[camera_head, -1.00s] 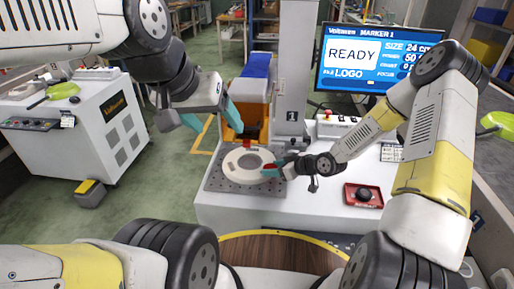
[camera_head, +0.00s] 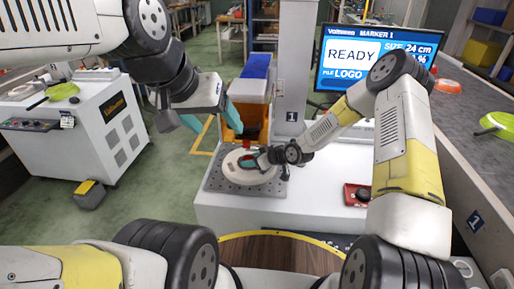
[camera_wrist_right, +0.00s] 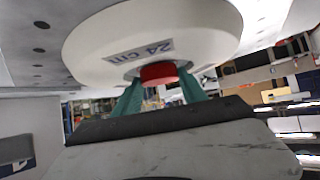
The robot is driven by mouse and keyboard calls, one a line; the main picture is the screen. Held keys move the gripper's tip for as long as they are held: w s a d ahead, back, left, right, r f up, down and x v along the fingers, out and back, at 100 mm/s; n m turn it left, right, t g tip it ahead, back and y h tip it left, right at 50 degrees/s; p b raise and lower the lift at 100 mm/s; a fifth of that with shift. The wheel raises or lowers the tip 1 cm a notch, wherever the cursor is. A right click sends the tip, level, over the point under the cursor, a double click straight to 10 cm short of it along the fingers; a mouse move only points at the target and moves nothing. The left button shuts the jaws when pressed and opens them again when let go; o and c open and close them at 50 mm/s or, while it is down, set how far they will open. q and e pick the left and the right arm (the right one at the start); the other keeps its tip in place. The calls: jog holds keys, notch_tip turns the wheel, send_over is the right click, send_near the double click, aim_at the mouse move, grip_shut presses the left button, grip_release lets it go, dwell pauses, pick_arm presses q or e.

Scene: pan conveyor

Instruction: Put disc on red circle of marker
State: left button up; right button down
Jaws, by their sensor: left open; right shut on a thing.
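The white disc (camera_head: 233,168) is over the perforated plate (camera_head: 218,184) of the marker, below the marker head (camera_head: 255,88). In the right wrist view the disc (camera_wrist_right: 100,40) carries a "24 cm" label and a red piece (camera_wrist_right: 158,73). My right gripper (camera_head: 257,160) reaches in from the right and is shut on the disc, its teal fingers at the red piece. I cannot tell whether the disc touches the plate. The red circle is not visible. My left gripper (camera_head: 211,120) is open and empty, above and left of the disc, beside the marker.
A screen (camera_head: 372,62) behind the marker reads READY. A red box with a black button (camera_head: 360,194) sits on the white table (camera_head: 320,185). An orange-rimmed dish (camera_head: 448,86) and a green pan (camera_head: 495,122) lie on the right-hand conveyor. Another machine (camera_head: 85,130) stands at left.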

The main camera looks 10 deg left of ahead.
jog(key=shift+f, duration=0.15)
jog(key=c, duration=0.6)
grip_release()
jog(key=shift+c, duration=0.2)
